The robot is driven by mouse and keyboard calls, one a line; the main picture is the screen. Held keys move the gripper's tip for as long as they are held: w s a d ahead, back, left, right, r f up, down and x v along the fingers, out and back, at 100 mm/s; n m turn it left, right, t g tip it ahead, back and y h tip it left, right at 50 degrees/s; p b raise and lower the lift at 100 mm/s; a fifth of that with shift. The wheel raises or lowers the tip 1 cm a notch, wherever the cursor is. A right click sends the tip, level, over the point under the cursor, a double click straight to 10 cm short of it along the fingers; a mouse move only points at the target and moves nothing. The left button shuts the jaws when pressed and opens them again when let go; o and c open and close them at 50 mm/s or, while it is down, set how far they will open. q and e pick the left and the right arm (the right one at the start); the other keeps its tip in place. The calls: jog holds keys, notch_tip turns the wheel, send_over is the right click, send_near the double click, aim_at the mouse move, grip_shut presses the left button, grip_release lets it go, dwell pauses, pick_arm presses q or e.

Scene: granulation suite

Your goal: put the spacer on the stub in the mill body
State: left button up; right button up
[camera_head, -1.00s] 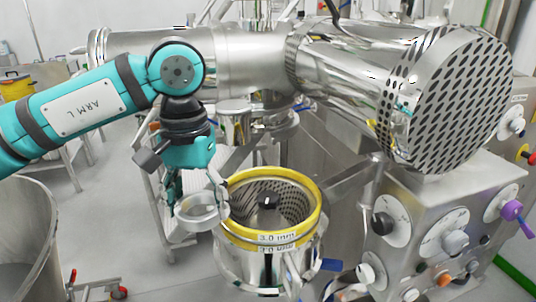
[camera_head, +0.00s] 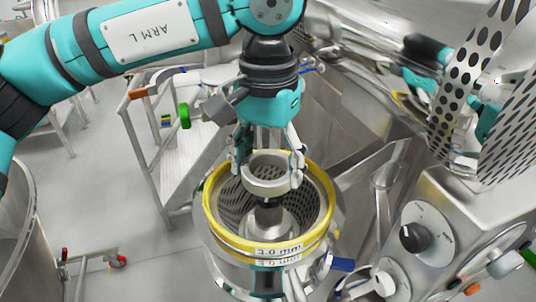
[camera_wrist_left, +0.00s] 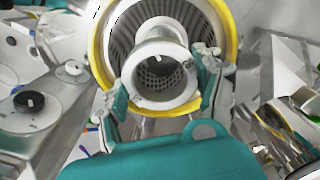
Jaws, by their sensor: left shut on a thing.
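The spacer (camera_head: 268,188) is a short pale metal ring. My left gripper (camera_head: 268,170) is shut on it, with one finger on each side. The mill body (camera_head: 208,210) is a round metal vessel with a yellow rim and a perforated screen inside. The stub (camera_head: 268,213) is a dark post at its centre, on a pale metal hub. The spacer is held level above the stub and looks apart from it. In the left wrist view the spacer (camera_wrist_left: 165,103) sits between the fingertips, with perforated screen showing through its hole. My right gripper is not in view.
A control panel with knobs (camera_head: 415,238) stands right of the mill body. A perforated metal drum (camera_head: 490,80) is at upper right. A blue-handled clamp (camera_head: 342,264) juts from the vessel's right side. A large metal vessel (camera_head: 30,240) is at lower left, with grey floor between.

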aim_at(269, 200)
pick_arm(q)
jog(key=shift+w+f+b, duration=0.25)
jog(key=shift+f+b, duration=0.25)
jog(key=shift+f, duration=0.45)
jog(key=shift+w+f+b, duration=0.2)
jog(key=shift+f+b, duration=0.55)
jog(key=shift+f, duration=0.3)
jog(key=shift+s+f, duration=0.1)
jog(key=shift+f, duration=0.25)
jog(key=shift+f+b, duration=0.6)
jog(key=shift+b, duration=0.15)
notch_tip(269, 200, down, 3)
jog(key=shift+r+b, duration=0.1)
jog(key=shift+b, duration=0.95)
jog(key=shift+f+b, duration=0.4)
jog(key=shift+f, duration=0.5)
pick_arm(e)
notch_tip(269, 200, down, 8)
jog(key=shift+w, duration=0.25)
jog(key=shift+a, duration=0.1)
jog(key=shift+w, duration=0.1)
